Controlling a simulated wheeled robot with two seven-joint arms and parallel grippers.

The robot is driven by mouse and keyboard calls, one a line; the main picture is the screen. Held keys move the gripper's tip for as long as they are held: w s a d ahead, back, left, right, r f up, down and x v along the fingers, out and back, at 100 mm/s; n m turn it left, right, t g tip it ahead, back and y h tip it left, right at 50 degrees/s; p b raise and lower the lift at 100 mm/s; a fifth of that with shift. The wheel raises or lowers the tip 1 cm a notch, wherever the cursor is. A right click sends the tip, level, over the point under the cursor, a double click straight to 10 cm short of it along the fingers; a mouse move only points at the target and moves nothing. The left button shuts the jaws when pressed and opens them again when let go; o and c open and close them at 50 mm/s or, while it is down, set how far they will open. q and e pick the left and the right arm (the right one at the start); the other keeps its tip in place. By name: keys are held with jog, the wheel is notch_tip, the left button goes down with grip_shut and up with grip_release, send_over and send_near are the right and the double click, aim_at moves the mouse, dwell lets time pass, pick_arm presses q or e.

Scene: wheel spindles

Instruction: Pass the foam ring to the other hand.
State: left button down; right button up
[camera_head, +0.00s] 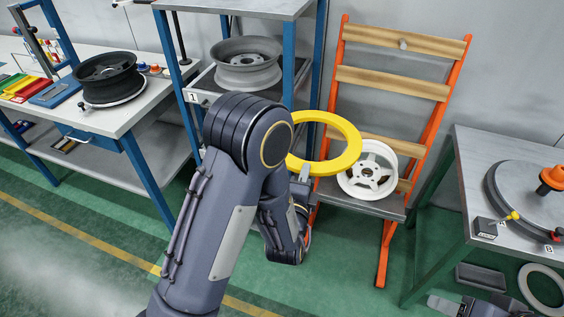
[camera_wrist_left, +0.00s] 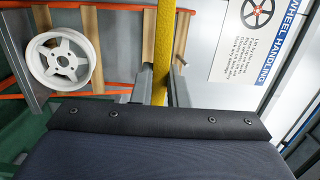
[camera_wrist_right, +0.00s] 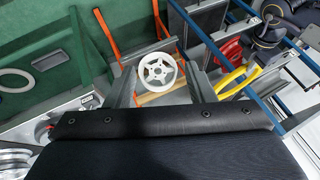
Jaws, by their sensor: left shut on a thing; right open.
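The yellow foam ring (camera_head: 352,145) is held up in front of the orange rack in the head view, tilted, with its left part hidden behind my left arm. My left gripper (camera_wrist_left: 162,92) is shut on the ring, which shows edge-on as a yellow band (camera_wrist_left: 161,55) between its fingers. My right gripper (camera_wrist_right: 161,88) is open, with nothing between its fingertips but the background. In the right wrist view, a yellow arc (camera_wrist_right: 238,84) that looks like the ring lies to the right of the fingers, apart from them.
The orange rack (camera_head: 395,85) with wooden slats holds a white wheel (camera_head: 367,172). A grey table (camera_head: 480,150) with a turntable stands at the right. A blue-framed shelf (camera_head: 310,60) with a grey rim and a workbench (camera_head: 140,110) with a dark wheel are at the left.

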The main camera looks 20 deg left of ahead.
jog(key=shift+o, duration=1.4)
jog(key=shift+w+r, duration=0.15)
jog(key=shift+w, duration=0.05)
jog(key=w+a+r+n+g+h, duration=0.1)
jog(key=w+a+r+n+g, duration=0.1)
jog(key=w+n, duration=0.85)
jog(key=w+a+r+n+g+h, duration=0.1)
jog(key=w+a+r+n+g, duration=0.35)
jog(key=w, duration=1.05)
jog(key=w+a+f+n, duration=0.2)
jog(key=w+f+n, duration=0.4)
pick_arm(q)
jog(key=d+f+m+h, duration=0.2)
jog(key=d+h, duration=0.2)
jog(key=d, duration=0.3)
jog(key=w+d+f+m+g+h, duration=0.1)
jog(key=d+f+m+h, duration=0.2)
jog(key=d, duration=0.5)
jog(key=shift+w+d+h, duration=0.15)
jog(key=shift+d+h, duration=0.15)
jog(key=shift+h, duration=0.1)
pick_arm(e)
notch_tip(320, 180, down, 12)
jog(key=a, duration=0.1)
jog(key=shift+s+r+t, duration=0.2)
jog(key=shift+s+t, duration=0.1)
jog(key=shift+t, duration=0.05)
